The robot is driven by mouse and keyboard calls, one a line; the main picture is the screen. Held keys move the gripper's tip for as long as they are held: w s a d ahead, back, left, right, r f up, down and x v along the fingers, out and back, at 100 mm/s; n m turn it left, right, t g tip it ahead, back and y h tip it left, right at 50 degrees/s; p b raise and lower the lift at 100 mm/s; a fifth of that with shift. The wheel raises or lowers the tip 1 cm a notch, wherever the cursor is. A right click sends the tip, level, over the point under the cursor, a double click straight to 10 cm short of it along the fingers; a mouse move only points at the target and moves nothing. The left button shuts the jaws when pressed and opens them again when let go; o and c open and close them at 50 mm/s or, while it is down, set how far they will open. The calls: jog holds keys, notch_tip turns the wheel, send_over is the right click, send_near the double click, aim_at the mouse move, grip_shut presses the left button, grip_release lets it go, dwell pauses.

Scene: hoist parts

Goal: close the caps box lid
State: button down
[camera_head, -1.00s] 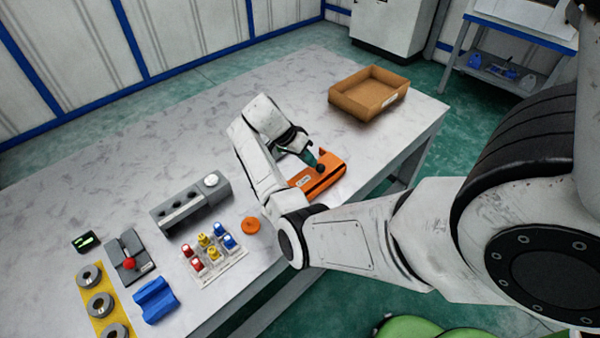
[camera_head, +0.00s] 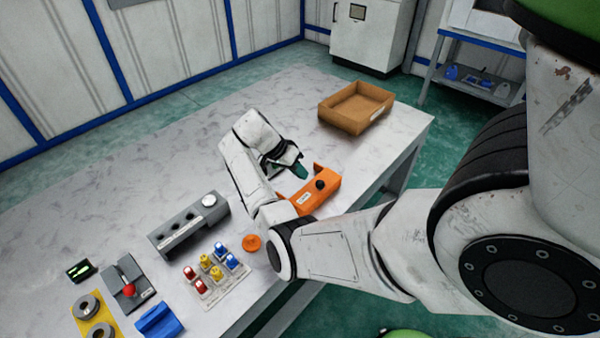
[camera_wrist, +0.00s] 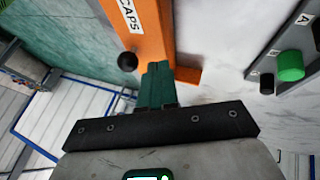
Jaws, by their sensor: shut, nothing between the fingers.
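The orange caps box (camera_head: 331,187) sits near the table's front edge, with a white label and a round black knob (camera_head: 320,185). My arm hides part of its left end. In the wrist view, its orange top with the CAPS label (camera_wrist: 131,17) runs down to my fingertips, and the knob (camera_wrist: 127,62) is left of them. I cannot tell from these views how far the lid is down. My gripper (camera_head: 301,172) is shut and empty, with its green fingers just behind the box. In the wrist view, the shut fingertips (camera_wrist: 157,68) overlap the orange edge; contact is unclear.
A brown open tray (camera_head: 345,124) stands at the back right. A grey block with a white knob (camera_head: 190,224), a loose orange disc (camera_head: 252,243) and a rack of coloured pieces (camera_head: 212,272) lie to the left.

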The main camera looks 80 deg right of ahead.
jog(key=b+v, duration=0.1)
jog(key=v, duration=0.9)
jog(key=shift+w+d, duration=0.15)
jog(key=shift+w, duration=0.25)
jog(key=shift+r, duration=0.15)
